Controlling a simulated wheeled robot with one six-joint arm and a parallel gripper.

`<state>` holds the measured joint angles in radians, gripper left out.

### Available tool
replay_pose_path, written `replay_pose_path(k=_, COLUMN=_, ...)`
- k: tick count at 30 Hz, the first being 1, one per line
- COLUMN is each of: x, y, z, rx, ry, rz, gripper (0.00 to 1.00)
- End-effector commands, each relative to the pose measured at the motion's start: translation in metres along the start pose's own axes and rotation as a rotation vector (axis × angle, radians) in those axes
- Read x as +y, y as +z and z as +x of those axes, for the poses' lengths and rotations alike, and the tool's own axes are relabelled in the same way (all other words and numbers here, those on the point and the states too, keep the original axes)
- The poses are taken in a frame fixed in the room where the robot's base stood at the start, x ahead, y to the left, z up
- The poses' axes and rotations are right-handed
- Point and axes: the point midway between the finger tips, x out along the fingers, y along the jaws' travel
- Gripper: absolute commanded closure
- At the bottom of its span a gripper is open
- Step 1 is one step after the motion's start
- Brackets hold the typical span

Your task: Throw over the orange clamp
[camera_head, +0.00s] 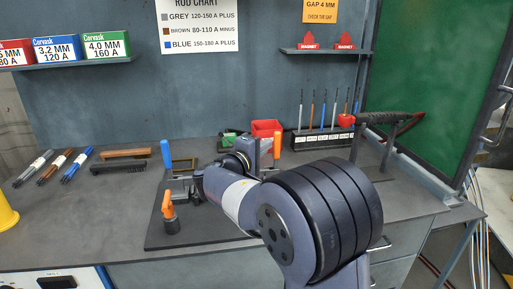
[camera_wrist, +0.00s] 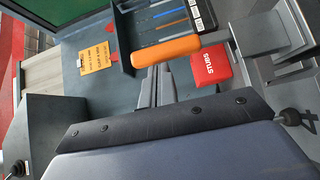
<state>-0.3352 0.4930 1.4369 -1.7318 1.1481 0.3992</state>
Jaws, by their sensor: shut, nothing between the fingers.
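In the wrist view an orange clamp handle (camera_wrist: 165,48) lies across the picture just beyond my fingertips. It joins a grey metal lever at the right. My gripper (camera_wrist: 158,72) is shut and empty, with its tips close to the underside of the handle; I cannot tell if they touch. In the head view one orange clamp (camera_head: 169,204) stands upright at the front left of the dark plate (camera_head: 200,235). Another orange handle (camera_head: 277,146) stands upright beyond my wrist. My arm hides the fingers and part of the fixture in the head view.
A blue upright handle (camera_head: 166,154) stands behind the near clamp. A red bin (camera_head: 266,128) and a rod rack (camera_head: 322,141) stand at the back. Marked rods (camera_head: 53,168) and brushes lie left. A torch (camera_head: 385,118) rests on a stand at right. The front left bench is clear.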

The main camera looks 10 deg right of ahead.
Motion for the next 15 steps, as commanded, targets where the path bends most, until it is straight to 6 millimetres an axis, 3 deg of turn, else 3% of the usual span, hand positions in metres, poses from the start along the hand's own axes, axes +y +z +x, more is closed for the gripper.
replay_pose_path(k=15, x=0.0019, y=0.0024, z=0.0022, rx=0.0, ry=-0.023, rz=0.025, gripper=1.0)
